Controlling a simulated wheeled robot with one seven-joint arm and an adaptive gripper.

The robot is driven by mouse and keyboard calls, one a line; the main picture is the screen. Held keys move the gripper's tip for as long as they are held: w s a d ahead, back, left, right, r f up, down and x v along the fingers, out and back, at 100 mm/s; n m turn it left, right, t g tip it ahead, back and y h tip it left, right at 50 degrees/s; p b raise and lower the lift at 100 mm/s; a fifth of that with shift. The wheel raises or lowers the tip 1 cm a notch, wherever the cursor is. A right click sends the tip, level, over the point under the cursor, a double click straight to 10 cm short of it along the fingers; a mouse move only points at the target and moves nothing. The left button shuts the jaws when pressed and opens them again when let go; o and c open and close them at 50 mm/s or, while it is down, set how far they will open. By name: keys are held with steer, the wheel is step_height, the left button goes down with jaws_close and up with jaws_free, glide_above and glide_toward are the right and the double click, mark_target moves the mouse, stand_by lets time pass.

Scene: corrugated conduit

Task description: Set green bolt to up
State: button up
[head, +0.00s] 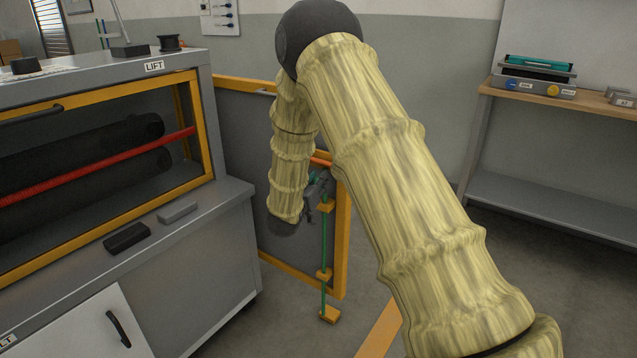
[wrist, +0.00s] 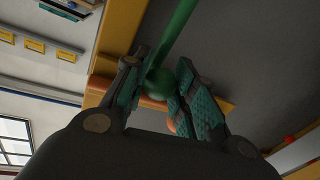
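The green bolt (head: 324,243) is a thin upright rod on the orange-framed gate panel in the head view, running down through orange brackets. Its lower end is at the bottom bracket, near the floor. My gripper (head: 318,188) is at the bolt's top end, partly hidden by my arm. In the wrist view, the green bolt (wrist: 178,36) ends in a round green knob (wrist: 155,84). My gripper (wrist: 160,80) has its two teal-padded fingers apart, one on each side of the knob. I cannot tell whether either pad touches it.
The orange-framed gate (head: 341,240) stands beside a grey cabinet (head: 215,275) marked LIFT, with a red bar behind its window. A shelf table (head: 560,101) with devices stands at the right. An orange strip (head: 382,330) lies low in front. Floor between gate and table is clear.

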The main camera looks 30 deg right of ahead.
steer(key=o, duration=0.4)
steer(key=shift+a+r, duration=0.15)
steer(key=shift+r, duration=0.2)
steer(key=shift+f, duration=0.1)
steer(key=shift+f, duration=0.1)
steer(key=v, duration=1.1)
steer(key=shift+s+a, duration=0.25)
steer(key=shift+s, duration=0.05)
